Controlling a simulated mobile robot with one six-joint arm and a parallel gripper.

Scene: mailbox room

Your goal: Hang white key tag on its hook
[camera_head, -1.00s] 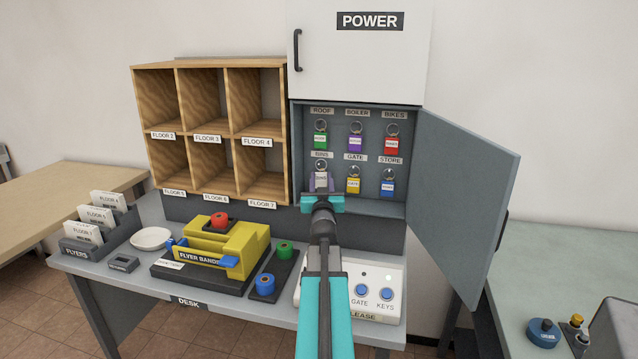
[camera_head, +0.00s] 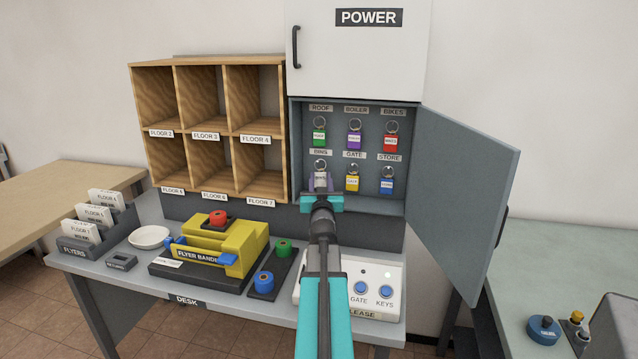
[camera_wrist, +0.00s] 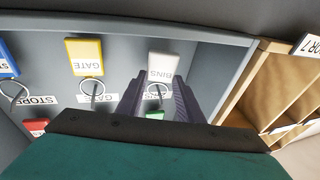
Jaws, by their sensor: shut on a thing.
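The white key tag (camera_head: 320,181), marked BINS, is at the BINS place, lower left in the open key cabinet (camera_head: 347,212). It also shows in the wrist view (camera_wrist: 163,67), which is upside down. Its metal ring (camera_head: 320,166) is in front of the BINS hook. I cannot tell whether the ring is around the hook. My gripper (camera_head: 320,188) is in front of the tag; in the wrist view its dark fingers (camera_wrist: 158,98) stand on both sides of the ring, shut on the key tag. The fingers partly hide it.
Green, purple, red, yellow (camera_head: 352,179) and blue (camera_head: 387,181) tags hang on the neighbouring hooks. The cabinet door (camera_head: 465,200) stands open at the right. Wooden pigeonholes (camera_head: 207,130) are at the left. A flyer bander (camera_head: 215,252) and a release panel (camera_head: 375,290) are on the desk below.

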